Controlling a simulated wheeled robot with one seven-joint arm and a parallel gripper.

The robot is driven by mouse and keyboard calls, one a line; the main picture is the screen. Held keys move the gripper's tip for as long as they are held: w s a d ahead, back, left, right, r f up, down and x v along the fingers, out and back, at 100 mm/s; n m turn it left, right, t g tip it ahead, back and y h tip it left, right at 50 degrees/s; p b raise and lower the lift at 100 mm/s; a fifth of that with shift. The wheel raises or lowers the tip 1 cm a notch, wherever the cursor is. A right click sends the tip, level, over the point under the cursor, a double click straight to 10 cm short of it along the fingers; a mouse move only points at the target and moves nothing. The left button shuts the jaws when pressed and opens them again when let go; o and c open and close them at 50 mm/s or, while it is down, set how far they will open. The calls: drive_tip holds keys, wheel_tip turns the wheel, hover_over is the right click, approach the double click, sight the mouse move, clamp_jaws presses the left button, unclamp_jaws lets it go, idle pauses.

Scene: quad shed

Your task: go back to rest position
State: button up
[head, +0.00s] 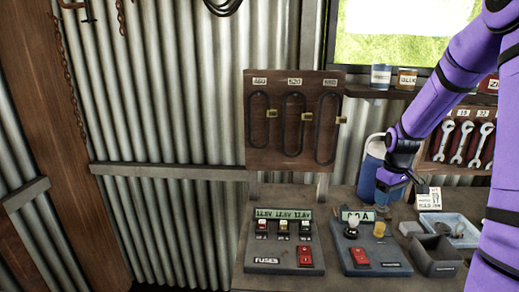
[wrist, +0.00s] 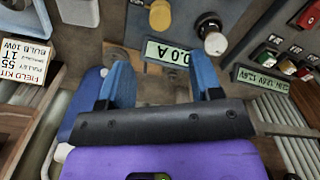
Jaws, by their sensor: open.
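My gripper (head: 404,191) hangs above the back of the workbench, at the end of my purple arm on the right of the head view. It points down, near the top edge of a grey panel (head: 385,268) with a small lit display. In the wrist view, the two blue fingers of my gripper (wrist: 161,68) are spread apart with nothing between them. Beyond the fingers, the display (wrist: 166,53) reads 0.0 A, with a yellow part (wrist: 160,16) and a pale round part (wrist: 213,40) near it.
A blue canister (head: 370,172) stands close behind my gripper. A small card (head: 428,199), a blue tray (head: 464,238) and a dark bin (head: 436,264) are to its right. A fuse panel (head: 282,262) lies left. A wooden board (head: 270,150) with belts and a shelf (head: 385,93) are behind.

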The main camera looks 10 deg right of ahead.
drive_tip(key=s+a+r+m+t+h, duration=0.1)
drive_tip(key=s+a+r, duration=0.3)
drive_tip(key=a+r, duration=0.35)
drive_tip(key=s+a+r+t, duration=0.1)
drive_tip(key=s+a+r, duration=0.4)
drive_tip(key=r, duration=0.4)
drive_tip(key=s+a+r+t, duration=0.1)
drive_tip(key=s+a+r, duration=0.1)
drive_tip(key=s, duration=0.3)
drive_tip(key=s+a+r+m+t, duration=0.1)
drive_tip(key=s+a+r, duration=0.1)
drive_tip(key=s+a, duration=0.2)
drive_tip(key=s+a+r+t+y, duration=0.1)
drive_tip(key=s+a+r, duration=0.1)
drive_tip(key=s, duration=0.4)
drive_tip(key=shift+a+r, duration=0.25)
drive_tip(key=shift+a, duration=0.3)
